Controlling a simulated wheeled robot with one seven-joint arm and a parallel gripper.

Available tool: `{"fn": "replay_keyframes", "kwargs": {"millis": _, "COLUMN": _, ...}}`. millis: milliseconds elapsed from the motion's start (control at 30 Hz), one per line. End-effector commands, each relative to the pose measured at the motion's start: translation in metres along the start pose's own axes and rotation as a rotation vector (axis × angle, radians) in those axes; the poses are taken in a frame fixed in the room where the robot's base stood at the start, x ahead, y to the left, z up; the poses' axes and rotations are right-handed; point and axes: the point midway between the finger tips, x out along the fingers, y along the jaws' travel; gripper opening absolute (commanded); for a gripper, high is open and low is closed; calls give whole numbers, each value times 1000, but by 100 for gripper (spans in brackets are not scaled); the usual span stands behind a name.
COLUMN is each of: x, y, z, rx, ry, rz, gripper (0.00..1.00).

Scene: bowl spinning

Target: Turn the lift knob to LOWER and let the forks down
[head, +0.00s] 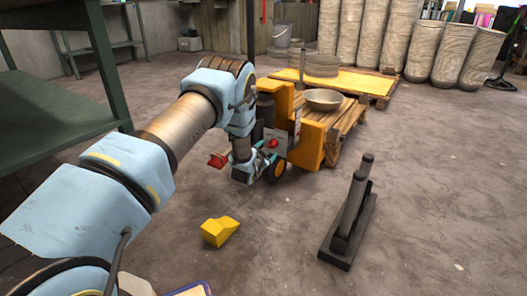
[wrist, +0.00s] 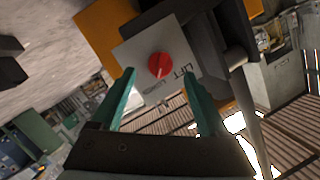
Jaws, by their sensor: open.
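The red lift knob (wrist: 160,65) sits on a grey panel (wrist: 130,52) of the orange stacker (head: 312,142); the knob also shows in the head view (head: 273,143). A pale mark on the knob points toward partly readable lettering on the panel, which appears turned over. My gripper (wrist: 159,76) is open, its teal fingers on either side of the knob's near side; I cannot tell if they touch it. In the head view my gripper (head: 264,158) is at the panel, partly hidden by my wrist. The forks are hidden under a wooden pallet (head: 350,122) carrying a metal bowl (head: 323,99).
A yellow wedge (head: 220,231) and a black stand (head: 350,215) are on the floor in front. A green table (head: 60,115) stands at left. Another pallet (head: 365,84) and tall round stacks (head: 400,40) are behind. The floor at right is clear.

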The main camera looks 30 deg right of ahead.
Motion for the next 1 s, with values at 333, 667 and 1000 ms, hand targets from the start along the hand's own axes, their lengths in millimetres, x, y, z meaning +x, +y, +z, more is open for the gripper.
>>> {"fn": "replay_keyframes", "kwargs": {"millis": 333, "x": -59, "y": -2, "z": -2, "rx": 0, "ry": -1, "rz": 0, "gripper": 78}}
{"fn": "replay_keyframes", "kwargs": {"millis": 667, "x": -67, "y": -1, "z": 0, "rx": 0, "ry": 1, "rz": -1, "gripper": 78}}
{"fn": "replay_keyframes", "kwargs": {"millis": 1000, "x": -68, "y": -3, "z": -1, "rx": -2, "ry": -4, "rz": -3, "gripper": 78}}
